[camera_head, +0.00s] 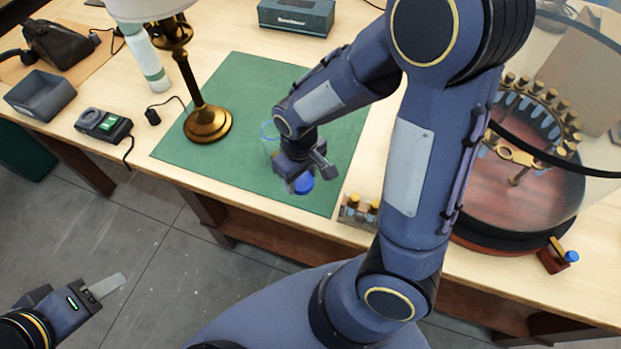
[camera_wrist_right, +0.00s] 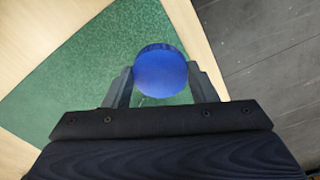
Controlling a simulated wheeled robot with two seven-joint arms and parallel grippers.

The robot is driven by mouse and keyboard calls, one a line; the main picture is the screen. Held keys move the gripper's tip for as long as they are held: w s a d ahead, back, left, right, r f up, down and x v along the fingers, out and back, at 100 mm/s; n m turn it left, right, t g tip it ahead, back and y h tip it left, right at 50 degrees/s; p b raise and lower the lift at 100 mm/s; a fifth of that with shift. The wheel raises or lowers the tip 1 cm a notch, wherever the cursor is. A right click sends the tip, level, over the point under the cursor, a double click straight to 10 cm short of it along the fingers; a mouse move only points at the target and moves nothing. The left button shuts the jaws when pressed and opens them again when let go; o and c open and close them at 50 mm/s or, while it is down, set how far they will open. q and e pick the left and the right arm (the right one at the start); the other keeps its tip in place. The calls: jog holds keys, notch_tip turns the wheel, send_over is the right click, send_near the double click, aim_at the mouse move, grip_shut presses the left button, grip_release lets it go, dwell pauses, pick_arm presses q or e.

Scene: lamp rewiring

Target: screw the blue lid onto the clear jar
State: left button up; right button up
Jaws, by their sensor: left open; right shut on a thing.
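The blue lid (camera_head: 304,184) is between the fingers of my right gripper (camera_head: 306,178), which is shut on it, above the front part of the green mat (camera_head: 225,120). In the right wrist view the round blue lid (camera_wrist_right: 160,70) sits between the two fingertips (camera_wrist_right: 162,82). What looks like the clear jar (camera_head: 268,134) stands on the mat behind my right gripper, apart from the lid. My right wrist hides much of it. My left gripper (camera_head: 106,286) is open and empty over the floor, away from the table.
A brass lamp (camera_head: 206,122) stands on the mat's left side. A small holder with gold-capped vials (camera_head: 357,211) is right of the mat at the table's front edge. A round carousel under a clear cover (camera_head: 520,195) fills the right. The mat's front left is clear.

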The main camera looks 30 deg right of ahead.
jog(key=s+a+r+b, duration=0.1)
jog(key=a+r, duration=0.5)
jog(key=a, duration=0.5)
jog(key=shift+r, duration=0.35)
jog(key=shift+a, duration=0.1)
